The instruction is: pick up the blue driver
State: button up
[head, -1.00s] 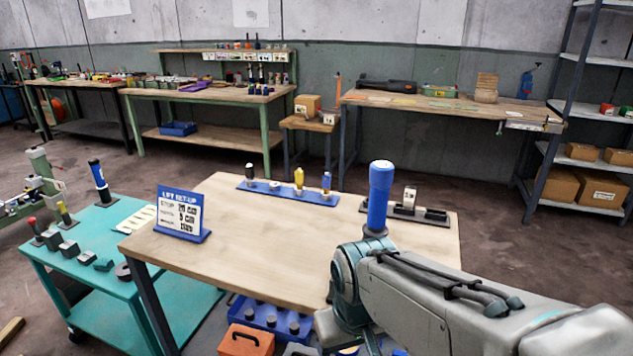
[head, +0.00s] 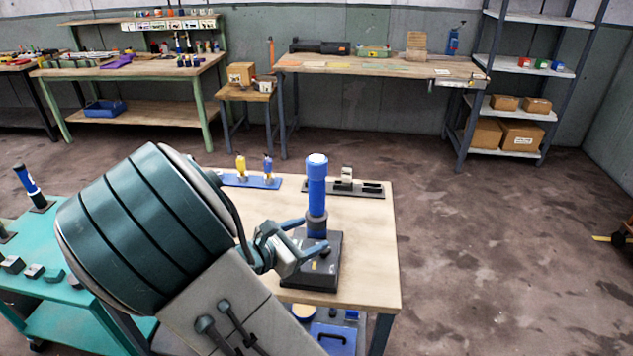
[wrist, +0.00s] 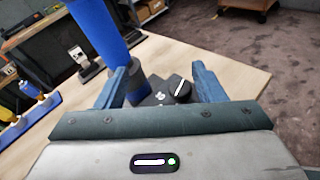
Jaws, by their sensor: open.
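The large blue driver (head: 317,185) stands upright in a black base block (head: 312,275) on the wooden table. It has a thick blue handle and a dark collar at its foot. In the wrist view the driver (wrist: 97,25) leans across the upper left, its top cut off by the frame. My gripper (head: 312,235) is open at the driver's lower part. In the wrist view the dark lower part shows between the fingers of my gripper (wrist: 163,85), closer to the left finger. I cannot tell whether a finger touches it.
A blue rack (head: 235,180) holds a yellow-handled driver (head: 241,168) and a small blue-handled one (head: 268,167). A dark tray (head: 370,189) lies behind the large driver. The table (head: 375,240) is clear to its right. A teal cart (head: 60,225) stands at left.

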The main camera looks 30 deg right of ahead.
aim_at(311, 193)
jog(key=w+a+r+n+t+h, duration=0.1)
jog(key=w+a+r+n+t, duration=0.2)
jog(key=w+r+n+t, duration=0.1)
jog(key=shift+n, duration=0.3)
jog(key=p+x, duration=0.1)
jog(key=x, duration=0.7)
jog(key=shift+w+f, duration=0.2)
jog(key=shift+p+x, duration=0.5)
jog(key=shift+x, duration=2.25)
jog(key=shift+s, duration=0.2)
jog(key=c, duration=1.2)
